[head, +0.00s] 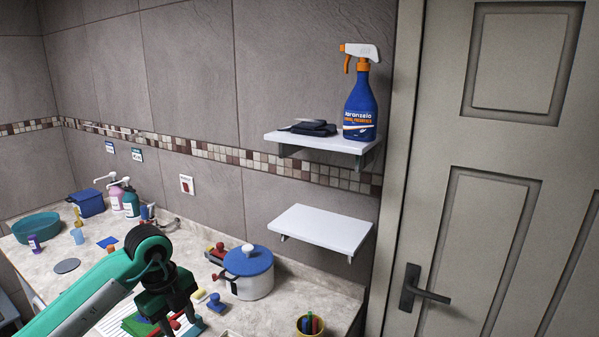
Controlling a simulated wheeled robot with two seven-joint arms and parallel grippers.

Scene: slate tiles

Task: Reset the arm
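My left arm (100,285), teal with dark joints, comes in from the lower left over the counter. Its black gripper (176,324) points down near the bottom edge, above papers and small items on the counter. The fingertips are small and dark against the clutter, so I cannot tell whether they are open or shut, or whether they touch the red thing seen by them. My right arm and gripper are not in view.
The stone counter (318,296) holds a blue-lidded white pot (250,284) right of my gripper, a blue stamp (216,303) and a pen cup (309,325). A spray bottle (361,105) stands on the upper shelf (300,141). The lower shelf (320,229) is empty. A door (490,200) is at right.

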